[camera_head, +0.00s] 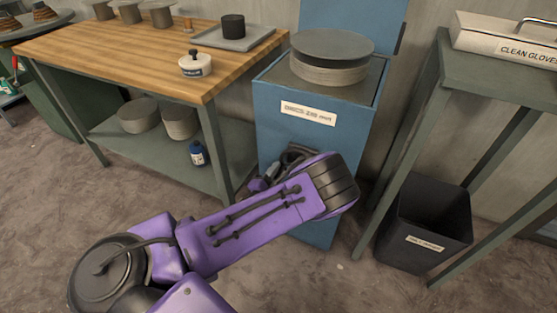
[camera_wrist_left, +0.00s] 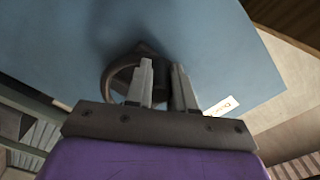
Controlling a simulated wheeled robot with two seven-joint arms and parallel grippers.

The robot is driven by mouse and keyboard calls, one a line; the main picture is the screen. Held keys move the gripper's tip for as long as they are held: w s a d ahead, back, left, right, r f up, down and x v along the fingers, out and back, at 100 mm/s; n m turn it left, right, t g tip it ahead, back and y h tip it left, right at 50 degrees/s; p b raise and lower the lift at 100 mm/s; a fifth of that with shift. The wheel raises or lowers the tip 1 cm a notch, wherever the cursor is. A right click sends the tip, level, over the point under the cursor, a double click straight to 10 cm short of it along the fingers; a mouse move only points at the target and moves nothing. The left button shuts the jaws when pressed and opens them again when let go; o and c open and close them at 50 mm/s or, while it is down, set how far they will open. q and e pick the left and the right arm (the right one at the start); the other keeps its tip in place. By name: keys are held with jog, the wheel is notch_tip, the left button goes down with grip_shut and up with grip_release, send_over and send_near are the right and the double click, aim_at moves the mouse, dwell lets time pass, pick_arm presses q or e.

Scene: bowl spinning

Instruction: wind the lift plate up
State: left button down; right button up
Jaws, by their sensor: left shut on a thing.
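The blue disc cabinet (camera_head: 312,140) stands in the middle of the head view. A grey plate (camera_head: 352,91) lies within its top rim and bears a stack of pale discs (camera_head: 330,72) with a darker disc on top. A dark handwheel (camera_wrist_left: 110,86) is on the cabinet's front in the left wrist view; my arm mostly hides it in the head view. My left gripper (camera_head: 263,181) is at the cabinet front, shut on the handwheel. Its fingers (camera_wrist_left: 162,82) straddle the wheel's right part; the gripped spot is hidden. My right gripper is out of view.
A green-grey table (camera_head: 480,78) and a dark bin (camera_head: 425,225) are close on the right. The floor in front is clear.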

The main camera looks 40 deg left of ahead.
pick_arm(q)
jog(key=shift+a+r+m+p, duration=0.1)
jog(key=shift+r+m+p, duration=0.25)
jog(key=shift+m, duration=0.45)
jog(key=shift+r, duration=0.1)
jog(key=c, duration=1)
grip_release()
jog(key=shift+s, duration=0.1)
jog(key=p+v, duration=0.1)
jog(key=v, duration=0.9)
jog(key=shift+s, duration=0.15)
